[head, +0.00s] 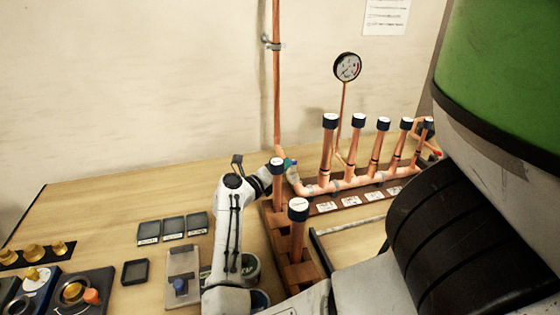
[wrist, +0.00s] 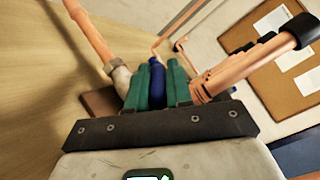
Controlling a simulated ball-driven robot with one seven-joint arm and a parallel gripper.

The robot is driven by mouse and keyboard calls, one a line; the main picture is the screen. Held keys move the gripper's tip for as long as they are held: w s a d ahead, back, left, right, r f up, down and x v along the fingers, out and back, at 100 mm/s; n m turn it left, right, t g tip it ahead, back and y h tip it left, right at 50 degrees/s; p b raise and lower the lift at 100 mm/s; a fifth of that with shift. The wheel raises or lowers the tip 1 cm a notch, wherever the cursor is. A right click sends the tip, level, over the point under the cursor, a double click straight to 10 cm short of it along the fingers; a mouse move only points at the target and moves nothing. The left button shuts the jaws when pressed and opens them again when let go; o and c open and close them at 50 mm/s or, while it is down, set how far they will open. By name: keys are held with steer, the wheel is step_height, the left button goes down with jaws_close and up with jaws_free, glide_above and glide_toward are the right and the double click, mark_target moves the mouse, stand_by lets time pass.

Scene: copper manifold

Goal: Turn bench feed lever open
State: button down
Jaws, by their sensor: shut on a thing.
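The copper manifold (head: 335,185) lies along the back of the bench. The bench feed lever is a blue handle (wrist: 157,82) at the manifold's left end, beside a grey pipe fitting (wrist: 121,78). My gripper (wrist: 157,90) is shut on this blue lever, with a green finger on each side of it. In the head view my gripper (head: 290,167) is partly hidden behind a dark-capped copper pipe (head: 278,182). The lever's base and pivot are hidden by the fingers in the wrist view.
Several dark-capped upright copper pipes (head: 329,150) stand close to the right of my gripper. A pressure gauge (head: 347,67) rises behind them. A vertical copper feed pipe (head: 277,90) runs up the wall. The bench (head: 120,205) is clear at the back left.

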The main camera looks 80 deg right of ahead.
stand_by(0.4)
steer(key=c, duration=1)
jaws_free()
steer(key=shift+c, duration=0.2)
steer(key=shift+a, duration=0.1)
steer(key=b+v, duration=0.3)
steer(key=v, duration=0.7)
steer(key=shift+w+a, duration=0.15)
steer(key=shift+a, duration=0.15)
